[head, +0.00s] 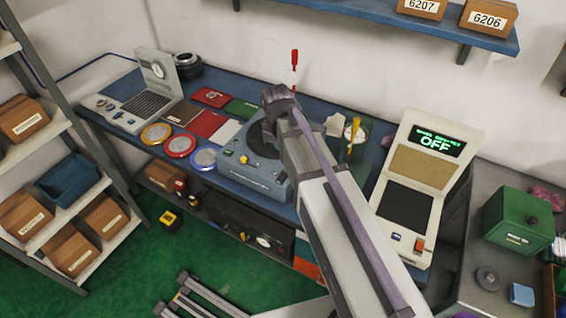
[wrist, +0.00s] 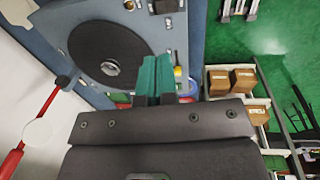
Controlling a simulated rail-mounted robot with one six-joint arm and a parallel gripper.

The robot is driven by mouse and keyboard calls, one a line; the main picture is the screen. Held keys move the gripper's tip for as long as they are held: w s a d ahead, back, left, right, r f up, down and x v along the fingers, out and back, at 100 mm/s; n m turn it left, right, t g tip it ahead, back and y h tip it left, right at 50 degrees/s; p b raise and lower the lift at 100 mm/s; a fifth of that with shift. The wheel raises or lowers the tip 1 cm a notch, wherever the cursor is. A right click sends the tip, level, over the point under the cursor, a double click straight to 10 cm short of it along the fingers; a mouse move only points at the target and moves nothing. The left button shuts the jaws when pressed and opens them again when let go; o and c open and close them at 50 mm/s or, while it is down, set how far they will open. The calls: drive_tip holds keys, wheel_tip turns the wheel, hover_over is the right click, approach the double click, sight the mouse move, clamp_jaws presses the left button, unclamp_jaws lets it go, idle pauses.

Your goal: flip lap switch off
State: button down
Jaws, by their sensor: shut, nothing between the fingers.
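The lap (head: 240,178) is a blue-grey box on the bench with a dark round plate (head: 264,138); my arm covers its right part in the head view. In the wrist view its plate (wrist: 108,55) lies at upper left with a metal centre. A small dark switch-like part (wrist: 166,6) sits at the lap's corner, cut by the top edge; its position cannot be read. A yellow knob (head: 243,159) is at the lap's front left. My gripper (wrist: 153,78) has green fingers, shut and empty, over the lap's left side. The head view hides the fingertips behind the arm.
Coloured dishes (head: 179,145) and flat pads (head: 207,124) lie left of the lap. A red-topped upright rod (head: 294,70) stands behind it. A tester (head: 411,190) with a screen reading OFF stands at right. A shelf rack (head: 75,205) is at left.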

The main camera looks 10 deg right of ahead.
sight(284, 174)
drive_tip(key=f+b, duration=0.9)
drive_tip(key=w+d+f+b, duration=0.1)
drive_tip(key=f+b, duration=0.3)
drive_tip(key=f, duration=0.1)
drive_tip(key=shift+w, duration=0.1)
drive_tip(key=shift+r, duration=0.1)
